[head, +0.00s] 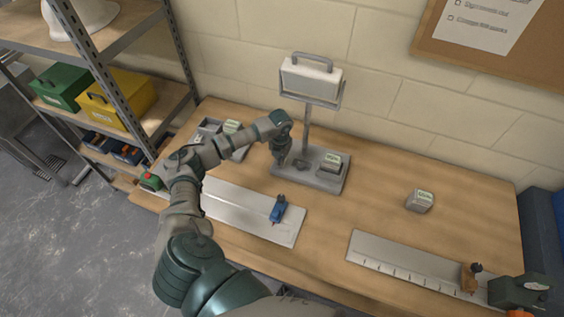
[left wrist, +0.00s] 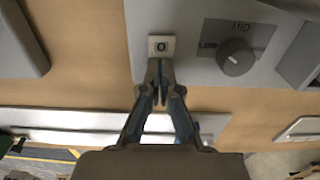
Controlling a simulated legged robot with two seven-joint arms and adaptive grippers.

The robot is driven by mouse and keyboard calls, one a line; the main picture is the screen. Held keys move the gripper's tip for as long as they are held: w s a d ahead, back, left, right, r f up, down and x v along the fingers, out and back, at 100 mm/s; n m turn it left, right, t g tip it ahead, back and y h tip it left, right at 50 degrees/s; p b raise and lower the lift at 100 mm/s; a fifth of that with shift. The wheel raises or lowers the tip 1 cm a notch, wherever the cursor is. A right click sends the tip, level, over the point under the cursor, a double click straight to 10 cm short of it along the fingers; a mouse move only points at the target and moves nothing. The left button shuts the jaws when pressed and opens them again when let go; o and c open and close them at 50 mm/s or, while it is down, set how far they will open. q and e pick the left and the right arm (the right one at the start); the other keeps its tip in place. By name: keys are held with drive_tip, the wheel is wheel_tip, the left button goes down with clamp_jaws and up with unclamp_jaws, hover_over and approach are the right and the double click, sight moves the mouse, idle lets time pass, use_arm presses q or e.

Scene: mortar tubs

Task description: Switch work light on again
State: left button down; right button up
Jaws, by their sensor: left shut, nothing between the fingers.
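The work light (head: 311,80) stands at the back of the bench on a post above a grey base (head: 318,182). Its lamp face looks pale grey, and no clear glow shows. In the left wrist view, the base carries a small square switch (left wrist: 161,44) with a dark mark and a round knob (left wrist: 236,58) lettered LOW and MID. My left gripper (head: 280,158) is shut and empty, pointing down over the left part of the base. Its fingertips (left wrist: 160,70) show at the switch's near edge; I cannot tell whether they touch it. My right gripper is out of view.
A metal plate with a blue slider (head: 279,209) lies in front; a marked rail (head: 400,262) is at right. Shelving (head: 110,80) stands left.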

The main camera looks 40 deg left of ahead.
use_arm(q)
drive_tip(key=shift+f, duration=0.15)
drive_tip(key=shift+r+p, duration=0.7)
drive_tip(key=shift+r, duration=0.25)
drive_tip(key=shift+r+p, duration=1.7)
drive_tip(key=shift+r, duration=0.9)
drive_tip(key=shift+f, duration=0.1)
